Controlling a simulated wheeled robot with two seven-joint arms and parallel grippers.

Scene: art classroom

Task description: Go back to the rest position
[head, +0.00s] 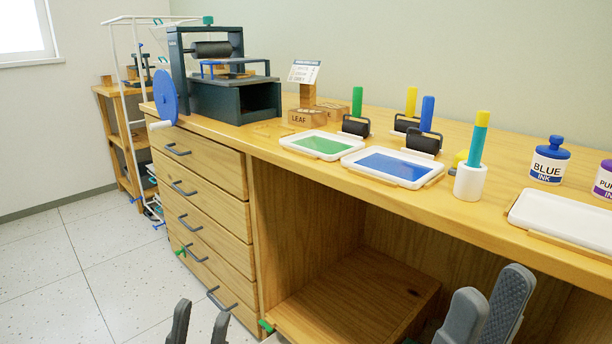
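My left gripper (202,310) shows at the bottom edge, left of centre, in front of the drawers. Its two dark fingers stand apart with nothing between them. My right gripper (495,285) shows at the bottom right, in front of the open space under the bench. Its two grey fingers point up and stand apart, with nothing seen between them. Both grippers are below the bench top and away from the things on it. The arms behind them are out of view.
The wooden bench (262,140) carries a printing press (235,98), a green ink tray (322,145), a blue ink tray (393,167), several rollers, a white holder (469,182), a blue ink jar (549,162) and a white tray (565,222). Drawer handles stick out. The floor (60,280) at left is clear.

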